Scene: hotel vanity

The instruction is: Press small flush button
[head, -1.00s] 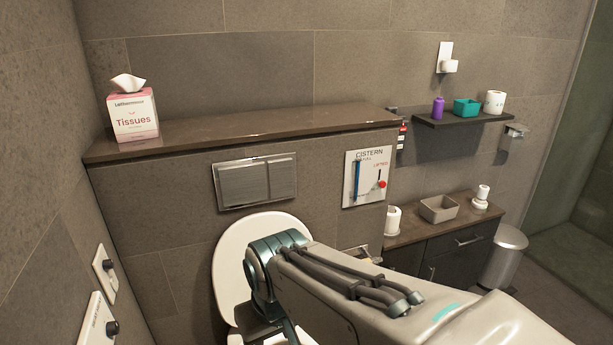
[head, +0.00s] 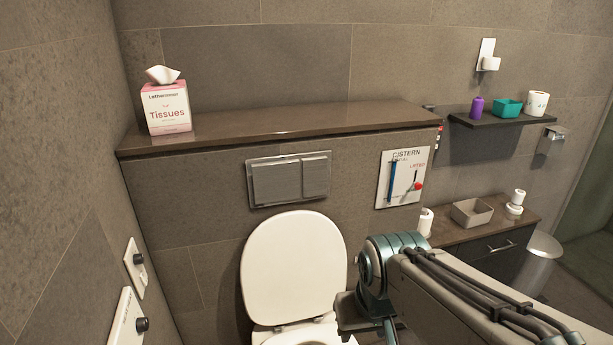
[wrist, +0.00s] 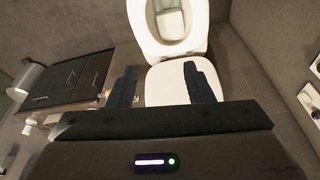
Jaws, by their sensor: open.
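The flush plate (head: 257,202) is a brushed metal panel on the tiled wall, below the dark ledge and above the toilet. Its small button (head: 315,177) is the narrower right-hand section, beside the wide large button (head: 275,183). Both are unobstructed in the head view. My gripper (wrist: 161,82) is open and empty in the wrist view, its two dark fingers apart over the toilet. In the head view my arm is right of the toilet, lower than the plate; its fingertips cannot be made out there. The plate is not visible in the wrist view.
The toilet has a raised white lid (head: 294,262) below the plate. A tissue box (head: 167,110) stands on the ledge (head: 300,128). A cistern panel (head: 383,198) with a red knob is to the right. A cabinet (wrist: 72,82) stands beside the toilet. Wall controls (head: 136,268) are at left.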

